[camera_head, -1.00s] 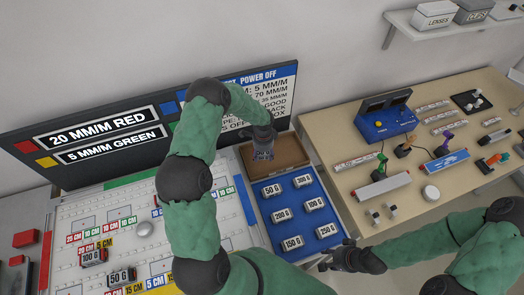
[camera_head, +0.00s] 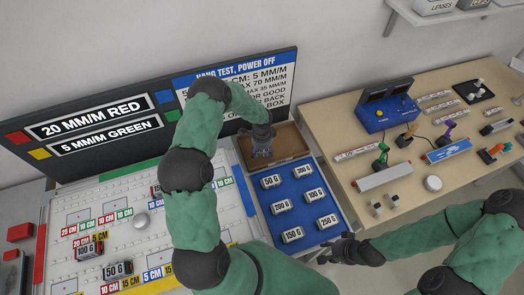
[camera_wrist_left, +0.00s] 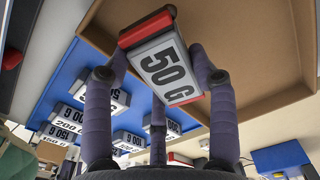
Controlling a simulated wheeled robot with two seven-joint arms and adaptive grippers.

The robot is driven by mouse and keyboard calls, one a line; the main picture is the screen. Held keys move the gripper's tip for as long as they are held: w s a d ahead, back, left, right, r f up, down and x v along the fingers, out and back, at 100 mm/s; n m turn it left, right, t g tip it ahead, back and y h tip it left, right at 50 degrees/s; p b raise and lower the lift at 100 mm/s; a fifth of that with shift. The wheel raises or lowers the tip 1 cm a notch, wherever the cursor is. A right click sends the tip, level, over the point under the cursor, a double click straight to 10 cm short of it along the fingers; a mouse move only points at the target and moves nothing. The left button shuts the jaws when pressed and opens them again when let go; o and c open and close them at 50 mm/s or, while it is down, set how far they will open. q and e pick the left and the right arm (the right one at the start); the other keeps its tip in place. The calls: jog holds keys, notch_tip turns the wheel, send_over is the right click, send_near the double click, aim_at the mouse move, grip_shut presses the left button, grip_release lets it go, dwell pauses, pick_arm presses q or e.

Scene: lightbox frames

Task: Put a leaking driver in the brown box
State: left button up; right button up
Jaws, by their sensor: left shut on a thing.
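The brown box (camera_head: 291,139) is a shallow open tray at the back, behind the blue tray. My left gripper (camera_head: 262,150) is over the left part of the box, pointing down. In the left wrist view my left gripper (camera_wrist_left: 158,100) is shut on a block labelled 50 G (camera_wrist_left: 163,68), grey-white with red ends, held tilted between the fingers. The brown box (camera_wrist_left: 265,60) fills the wrist view's upper right behind it. I cannot tell whether the block touches its floor, nor whether it leaks. My right gripper (camera_head: 335,252) is right of the blue tray's near end; its opening is unclear.
The blue tray (camera_head: 296,190) holds several labelled blocks in front of the box. A wooden bench (camera_head: 410,180) with tools stands at right.

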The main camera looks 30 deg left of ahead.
pick_arm(q)
jog(key=o, duration=1.2)
notch_tip(320, 180, up, 12)
